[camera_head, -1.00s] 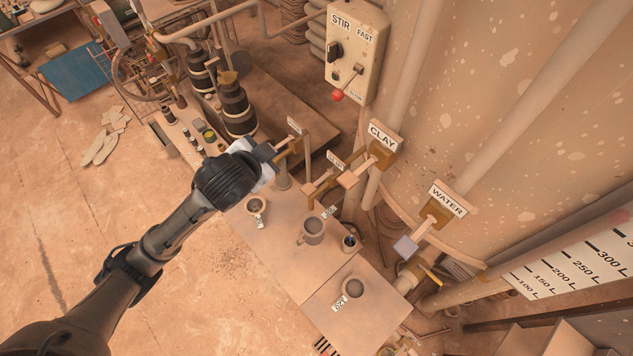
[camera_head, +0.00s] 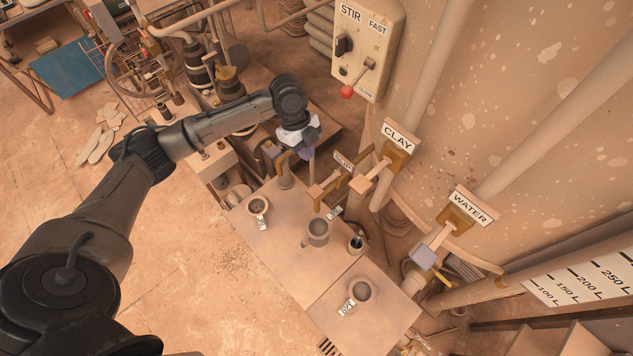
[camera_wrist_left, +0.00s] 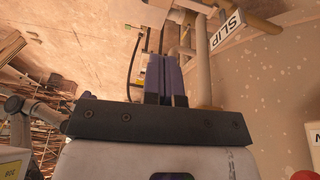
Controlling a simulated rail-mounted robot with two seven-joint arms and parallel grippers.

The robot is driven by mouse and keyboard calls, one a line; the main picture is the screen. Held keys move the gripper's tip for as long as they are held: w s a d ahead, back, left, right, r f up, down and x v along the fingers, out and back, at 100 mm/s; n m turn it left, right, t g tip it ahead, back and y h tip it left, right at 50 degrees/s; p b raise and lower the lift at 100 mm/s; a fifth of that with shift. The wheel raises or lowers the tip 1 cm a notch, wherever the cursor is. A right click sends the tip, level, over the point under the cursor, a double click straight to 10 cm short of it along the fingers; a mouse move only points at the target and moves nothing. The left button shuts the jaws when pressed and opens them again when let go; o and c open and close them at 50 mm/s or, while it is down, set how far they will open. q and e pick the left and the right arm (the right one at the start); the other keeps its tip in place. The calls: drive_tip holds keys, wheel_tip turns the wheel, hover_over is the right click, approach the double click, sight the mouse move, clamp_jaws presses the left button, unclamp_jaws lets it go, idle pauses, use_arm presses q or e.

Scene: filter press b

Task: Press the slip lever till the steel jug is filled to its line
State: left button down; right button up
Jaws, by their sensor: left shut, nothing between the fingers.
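My left gripper (camera_head: 308,153) is shut and empty, fingers pointing down, beside the taps at the back of the bench. In the left wrist view its closed fingers (camera_wrist_left: 165,80) show in the middle, with the SLIP sign (camera_wrist_left: 226,30) beyond at upper right. In the head view a small sign (camera_head: 343,160), apparently SLIP, stands just right of the gripper, above a pale lever pad (camera_head: 317,191). I cannot tell whether the fingers touch a lever. A greyish jug with a handle (camera_head: 317,233) stands on the bench below; its fill line is not visible.
A CLAY lever (camera_head: 363,184) and a WATER lever (camera_head: 424,257) are to the right. The bench (camera_head: 285,255) holds a labelled mug (camera_head: 257,206), a small dark cup (camera_head: 356,244) and another vessel (camera_head: 360,290). A STIR box (camera_head: 366,45) hangs above.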

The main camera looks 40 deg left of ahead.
use_arm(q)
drive_tip(key=shift+a+m, duration=0.1)
drive_tip(key=shift+m, duration=0.4)
drive_tip(key=shift+f, duration=0.1)
drive_tip(key=p, duration=0.2)
approach(315, 191)
drive_tip(key=x, duration=0.5)
drive_tip(key=shift+d+f, duration=0.2)
drive_tip(key=shift+d, duration=0.15)
drive_tip(key=shift+f, duration=0.65)
